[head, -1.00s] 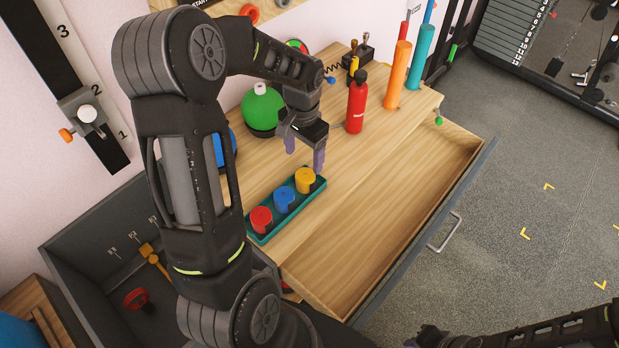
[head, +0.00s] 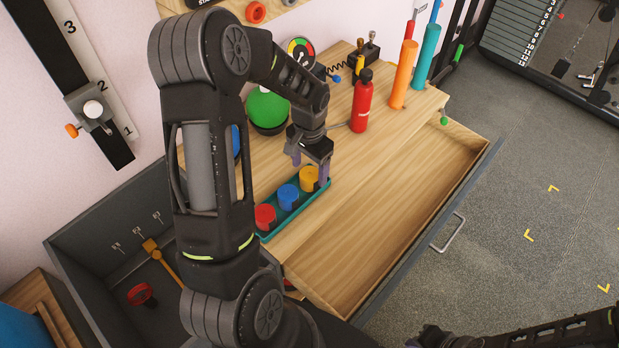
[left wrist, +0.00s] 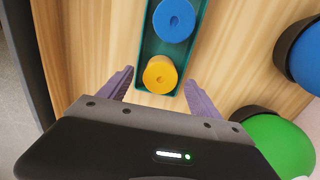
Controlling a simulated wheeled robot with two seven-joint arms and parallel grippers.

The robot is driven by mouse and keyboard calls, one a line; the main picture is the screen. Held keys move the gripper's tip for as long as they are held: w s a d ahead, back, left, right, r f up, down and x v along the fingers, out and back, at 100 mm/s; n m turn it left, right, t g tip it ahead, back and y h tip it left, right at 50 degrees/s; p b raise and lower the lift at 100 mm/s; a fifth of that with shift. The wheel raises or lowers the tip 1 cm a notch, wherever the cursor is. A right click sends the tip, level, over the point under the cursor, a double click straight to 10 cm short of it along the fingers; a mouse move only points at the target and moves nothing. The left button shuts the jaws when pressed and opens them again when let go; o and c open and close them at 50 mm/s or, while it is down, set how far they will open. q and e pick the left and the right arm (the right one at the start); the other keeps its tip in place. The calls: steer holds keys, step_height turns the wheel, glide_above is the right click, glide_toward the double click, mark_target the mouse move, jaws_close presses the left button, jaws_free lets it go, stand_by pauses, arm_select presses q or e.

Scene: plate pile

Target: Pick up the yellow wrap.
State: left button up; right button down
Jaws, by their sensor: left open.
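The yellow wrap (head: 309,179) is a short roll standing at the far end of a teal tray (head: 267,238) on the wooden top. It also shows in the left wrist view (left wrist: 160,75), upright, with its round top and centre hole visible. My left gripper (head: 310,170) is open above and around the far end of the tray. In the left wrist view its two purple fingers (left wrist: 157,90) stand on either side of the yellow wrap, apart from it. A blue wrap (head: 288,197) and a red wrap (head: 265,217) stand in the same tray.
A green ball-shaped object (head: 267,109) stands left of my gripper, and a red bottle (head: 361,101) stands behind it to the right. Orange (head: 403,75) and teal (head: 427,57) cylinders stand further back. An open, empty drawer (head: 385,225) lies to the right.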

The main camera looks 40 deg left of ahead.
arm_select(q)
step_height(320, 180, down, 2)
steer(key=shift+f, duration=0.1)
steer(key=shift+c, duration=0.4)
steer(key=c, duration=1.4)
